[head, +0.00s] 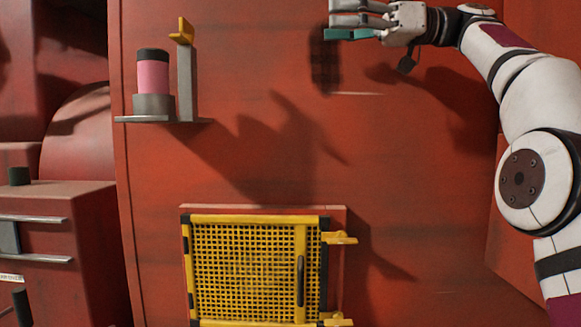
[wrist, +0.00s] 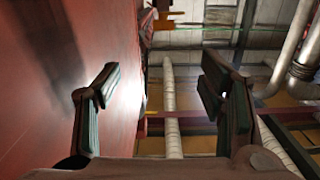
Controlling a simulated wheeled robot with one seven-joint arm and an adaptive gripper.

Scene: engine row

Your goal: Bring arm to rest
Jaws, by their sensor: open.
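My gripper (head: 345,20) is at the top of the head view, in front of the red wall, with my white arm reaching in from the right. In the wrist view my gripper (wrist: 150,88) has its two dark fingers spread wide apart. Nothing is between them. The red wall (wrist: 70,60) runs close along the left finger in that view.
A pink cylinder with a black top (head: 153,75) stands in a grey holder on a small shelf (head: 190,121). A yellow mesh door (head: 245,270) with latches on its right is below. Pipes (wrist: 295,45) show at the right in the wrist view. The wall between is bare.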

